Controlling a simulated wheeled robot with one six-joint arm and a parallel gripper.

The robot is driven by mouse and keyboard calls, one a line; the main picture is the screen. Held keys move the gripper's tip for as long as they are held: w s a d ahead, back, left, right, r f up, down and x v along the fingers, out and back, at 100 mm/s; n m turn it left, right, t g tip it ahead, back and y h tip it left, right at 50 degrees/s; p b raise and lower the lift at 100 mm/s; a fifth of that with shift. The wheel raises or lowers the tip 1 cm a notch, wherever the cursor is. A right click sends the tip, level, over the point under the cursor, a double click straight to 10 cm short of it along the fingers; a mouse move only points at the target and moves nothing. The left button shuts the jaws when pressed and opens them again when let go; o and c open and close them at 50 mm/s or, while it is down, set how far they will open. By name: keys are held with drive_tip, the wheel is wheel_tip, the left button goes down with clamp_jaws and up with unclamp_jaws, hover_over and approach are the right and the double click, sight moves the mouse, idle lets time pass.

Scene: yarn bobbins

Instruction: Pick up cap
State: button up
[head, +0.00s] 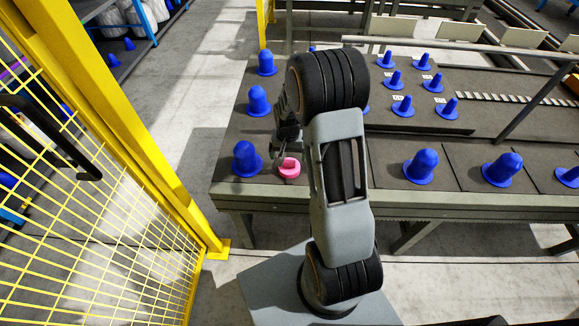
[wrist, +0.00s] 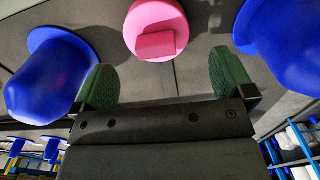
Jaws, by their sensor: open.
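The pink cap (head: 288,168) lies on the dark table near its front left edge. It is a round disc with a raised block on top. In the wrist view the cap (wrist: 155,30) is at the top middle, beyond the fingertips and roughly between their lines. My gripper (wrist: 160,75) is open and empty, with green padded fingers apart. In the head view my gripper (head: 279,152) is beside the cap, partly hidden by my arm. I cannot tell its exact height above the table.
Another blue bobbin (wrist: 280,45) is on the other side. More blue bobbins (head: 421,166) stand to the right. A yellow fence (head: 110,200) is at the left.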

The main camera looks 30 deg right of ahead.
sight(289, 161)
drive_tip(key=shift+s+d+f+b, duration=0.1)
drive_tip(key=shift+f+b, duration=0.05)
drive_tip(key=shift+f, duration=1.35)
drive_tip(key=shift+s+f+b, duration=0.1)
drive_tip(key=shift+f+b, duration=0.05)
drive_tip(key=shift+f, duration=1.35)
drive_tip(key=c, duration=0.7)
drive_tip(key=shift+c, duration=0.2)
drive_tip(key=shift+r, duration=0.1)
